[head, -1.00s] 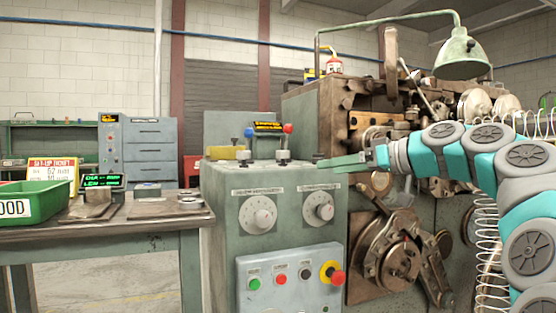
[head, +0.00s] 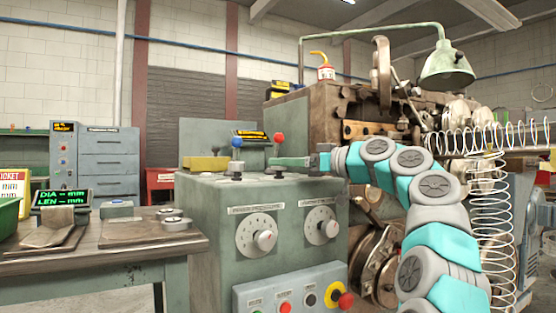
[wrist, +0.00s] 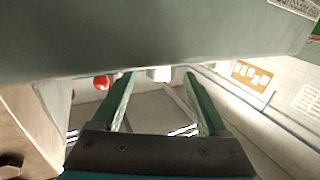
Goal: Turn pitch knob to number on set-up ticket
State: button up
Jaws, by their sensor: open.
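Two round dials with pale knobs, a left dial (head: 257,236) and a right dial (head: 321,226), sit on the green console's (head: 215,215) front. Their labels are too small to read, so I cannot tell which is pitch. The set-up ticket (head: 12,190) is cut off at the left edge; its numbers are not readable. My gripper (head: 272,162) is at the height of the console top, near the red-balled lever and above the dials. In the wrist view my gripper (wrist: 160,76) is open, with nothing clearly between its fingers.
A blue-balled lever (head: 236,143) and a red-balled lever (head: 278,139) stand on the console top. Below the dials is a button panel (head: 295,290) with a red stop button (head: 346,300). A bench (head: 150,235) stands left. The coiler's brown machinery (head: 350,110) is behind my arm.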

jog(key=shift+x, duration=1.4)
jog(key=shift+c, duration=0.3)
grip_shut()
